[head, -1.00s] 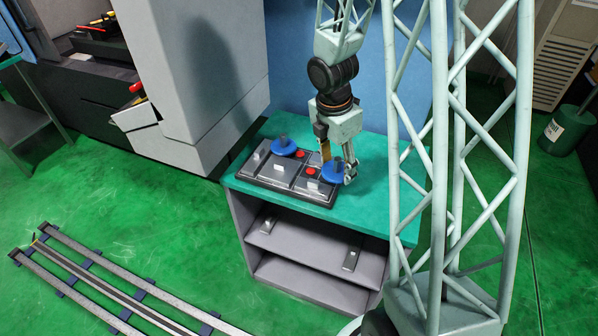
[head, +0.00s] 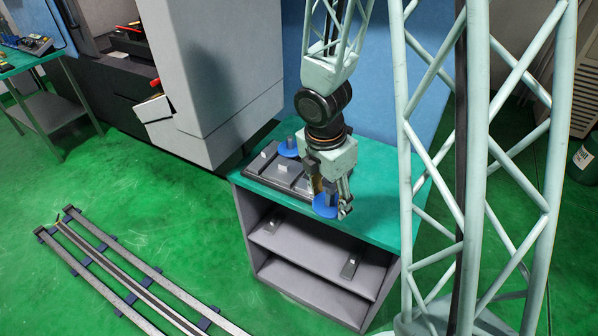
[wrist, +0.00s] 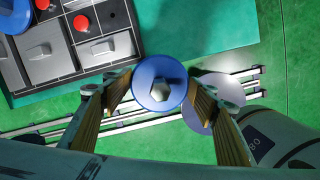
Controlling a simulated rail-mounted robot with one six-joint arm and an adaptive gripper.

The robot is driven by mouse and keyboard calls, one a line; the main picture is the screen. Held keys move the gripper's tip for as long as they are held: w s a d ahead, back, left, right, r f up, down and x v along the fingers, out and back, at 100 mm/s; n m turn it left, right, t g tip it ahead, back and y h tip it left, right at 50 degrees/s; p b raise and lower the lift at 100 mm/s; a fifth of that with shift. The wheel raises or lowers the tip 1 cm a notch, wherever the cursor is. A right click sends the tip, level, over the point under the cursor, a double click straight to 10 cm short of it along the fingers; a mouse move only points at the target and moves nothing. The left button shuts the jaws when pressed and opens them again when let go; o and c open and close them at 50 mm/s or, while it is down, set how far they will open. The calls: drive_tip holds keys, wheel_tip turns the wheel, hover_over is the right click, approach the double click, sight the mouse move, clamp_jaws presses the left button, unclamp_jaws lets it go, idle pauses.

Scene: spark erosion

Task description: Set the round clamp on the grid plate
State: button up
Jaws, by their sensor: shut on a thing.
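The round clamp is a blue disc with a grey upright knob; it shows in the head view (head: 324,207) and in the wrist view (wrist: 160,82). My gripper (head: 328,200) is shut on it; in the wrist view the fingers (wrist: 163,92) flank the disc on both sides. The clamp is held up near the front edge of the teal cabinet top, clear of the dark compartment tray (head: 263,184). Another blue round piece (head: 288,148) sits at the tray's back. I cannot make out a grid plate for certain.
The teal cabinet top (head: 375,215) has bare room right of the tray. Its open shelves hold two dark bars (head: 350,266). A grey machine panel (head: 225,75) stands at the left behind, a bench (head: 38,62) at far left. Rails (head: 115,275) lie on the floor.

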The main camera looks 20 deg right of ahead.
drive_tip(key=shift+w, duration=0.2)
drive_tip(key=w+d, duration=0.2)
drive_tip(key=w, duration=0.2)
drive_tip(key=w+d+f+p, duration=0.1)
drive_tip(key=w+d, duration=0.2)
drive_tip(key=w, duration=0.1)
drive_tip(key=w+d, duration=0.2)
drive_tip(key=w, duration=0.2)
drive_tip(key=shift+w+d+f+p, duration=0.2)
drive_tip(key=shift+w+d+p, duration=0.1)
drive_tip(key=shift+w+d, duration=0.1)
drive_tip(key=shift+w+d, duration=0.2)
drive_tip(key=shift+w, duration=0.15)
drive_tip(key=shift+f+b, duration=0.6)
drive_tip(key=shift+f, duration=1.2)
drive_tip(key=shift+f, duration=0.15)
drive_tip(key=o, duration=1.1)
